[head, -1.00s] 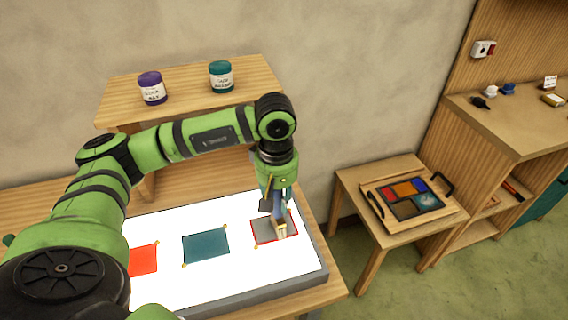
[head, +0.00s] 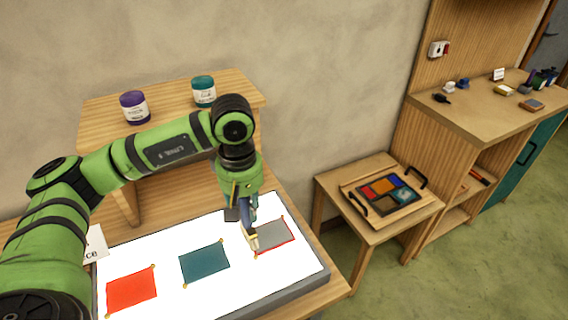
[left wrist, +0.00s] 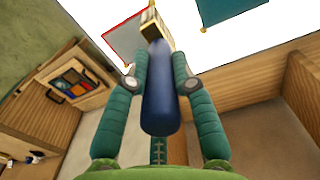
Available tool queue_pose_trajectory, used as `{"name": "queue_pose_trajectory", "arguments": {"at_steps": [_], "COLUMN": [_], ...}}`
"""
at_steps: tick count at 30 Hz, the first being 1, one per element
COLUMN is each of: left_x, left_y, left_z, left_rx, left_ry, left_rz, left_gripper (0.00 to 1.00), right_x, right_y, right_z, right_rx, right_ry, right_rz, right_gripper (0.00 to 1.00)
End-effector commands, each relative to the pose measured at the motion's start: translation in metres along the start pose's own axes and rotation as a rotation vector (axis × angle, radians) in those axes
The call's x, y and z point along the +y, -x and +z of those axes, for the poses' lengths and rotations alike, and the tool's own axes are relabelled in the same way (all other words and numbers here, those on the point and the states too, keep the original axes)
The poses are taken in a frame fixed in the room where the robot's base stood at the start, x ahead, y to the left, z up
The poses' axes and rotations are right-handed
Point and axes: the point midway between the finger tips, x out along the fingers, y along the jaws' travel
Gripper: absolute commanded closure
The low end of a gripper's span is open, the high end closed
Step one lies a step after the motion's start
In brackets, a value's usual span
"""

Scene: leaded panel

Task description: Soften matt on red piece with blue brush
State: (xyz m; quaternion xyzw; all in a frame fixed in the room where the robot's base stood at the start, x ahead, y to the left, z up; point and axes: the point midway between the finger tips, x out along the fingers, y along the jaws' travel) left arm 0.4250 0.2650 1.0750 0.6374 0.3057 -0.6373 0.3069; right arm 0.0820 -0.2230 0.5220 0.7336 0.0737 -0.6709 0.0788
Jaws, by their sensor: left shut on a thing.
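My left gripper (head: 242,205) is shut on the blue brush (left wrist: 161,95), which points down over the lit panel (head: 215,287). In the left wrist view its blue handle lies between the fingers and its pale bristles (left wrist: 151,24) point away from me. In the head view the brush tip is at the left edge of a piece with a grey matt face and red border (head: 276,236). I cannot tell whether the bristles touch it. A teal piece (head: 205,263) lies in the middle, and a plain bright red piece (head: 132,289) at the left. My right gripper is out of view.
A purple-lidded jar (head: 135,108) and a teal-lidded jar (head: 204,92) stand on the raised shelf (head: 165,97) behind the panel. A small table (head: 385,232) at the right holds a tray of coloured squares (head: 388,189). A cabinet with small items stands beyond it.

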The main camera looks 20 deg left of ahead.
Motion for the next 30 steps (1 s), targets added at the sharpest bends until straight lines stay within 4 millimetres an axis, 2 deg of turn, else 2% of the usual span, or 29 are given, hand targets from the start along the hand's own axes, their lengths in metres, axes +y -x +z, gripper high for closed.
{"name": "queue_pose_trajectory", "arguments": {"at_steps": [1, 15, 30], "left_x": [0.001, -0.001, -0.001], "left_y": [0.008, 0.048, 0.05], "left_z": [0.0, 0.003, 0.004], "left_rx": [0.001, 0.002, 0.001], "left_ry": [0.001, 0.013, 0.015], "left_rz": [0.002, 0.002, 0.002], "left_gripper": [1.0, 1.0, 1.0], "right_x": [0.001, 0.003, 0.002], "right_y": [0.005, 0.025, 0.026], "right_z": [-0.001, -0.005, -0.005], "right_rx": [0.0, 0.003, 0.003], "right_ry": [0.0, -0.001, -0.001], "right_rz": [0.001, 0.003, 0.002], "right_gripper": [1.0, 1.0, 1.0]}}
